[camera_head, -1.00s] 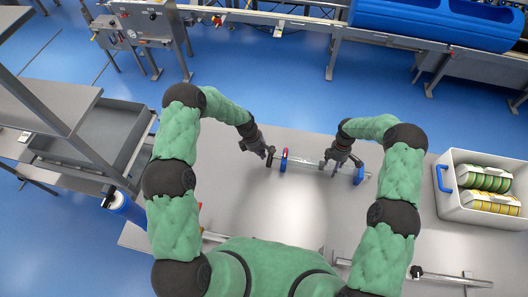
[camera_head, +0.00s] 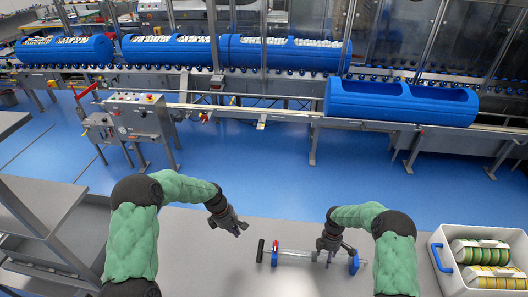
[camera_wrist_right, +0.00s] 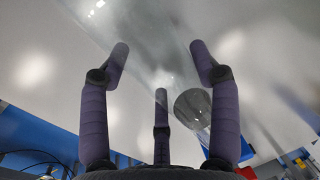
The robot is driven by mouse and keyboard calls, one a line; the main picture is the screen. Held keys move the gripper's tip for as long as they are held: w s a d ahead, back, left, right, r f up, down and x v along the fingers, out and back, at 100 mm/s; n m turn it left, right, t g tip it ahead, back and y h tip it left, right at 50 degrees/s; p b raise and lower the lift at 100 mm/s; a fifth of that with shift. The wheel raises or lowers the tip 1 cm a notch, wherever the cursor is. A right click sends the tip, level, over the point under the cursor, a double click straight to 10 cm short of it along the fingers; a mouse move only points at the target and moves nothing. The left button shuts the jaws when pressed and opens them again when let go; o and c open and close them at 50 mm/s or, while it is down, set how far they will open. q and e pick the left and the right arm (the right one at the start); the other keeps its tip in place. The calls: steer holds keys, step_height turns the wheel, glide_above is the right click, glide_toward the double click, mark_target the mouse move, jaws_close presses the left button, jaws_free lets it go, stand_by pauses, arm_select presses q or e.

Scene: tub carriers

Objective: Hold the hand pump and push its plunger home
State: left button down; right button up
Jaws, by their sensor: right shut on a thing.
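The hand pump lies crosswise on the grey table, with a clear barrel (camera_head: 297,256).
A white crate (camera_head: 436,240) with a blue handle holds green and yellow packs at the right. A grey rack (camera_head: 45,225) stands at the left. Beyond the table are blue floor and a conveyor carrying blue tubs (camera_head: 400,103).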

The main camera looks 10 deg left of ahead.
steer(key=o, duration=1.8)
steer(key=shift+r, duration=0.1)
steer(key=r, duration=0.3)
steer(key=w+r, duration=0.1)
steer(key=r, duration=0.3)
steer(key=w+r, duration=0.1)
steer(key=r, duration=0.3)
steer(key=shift+w+r, duration=0.2)
steer(key=shift+r, duration=0.05)
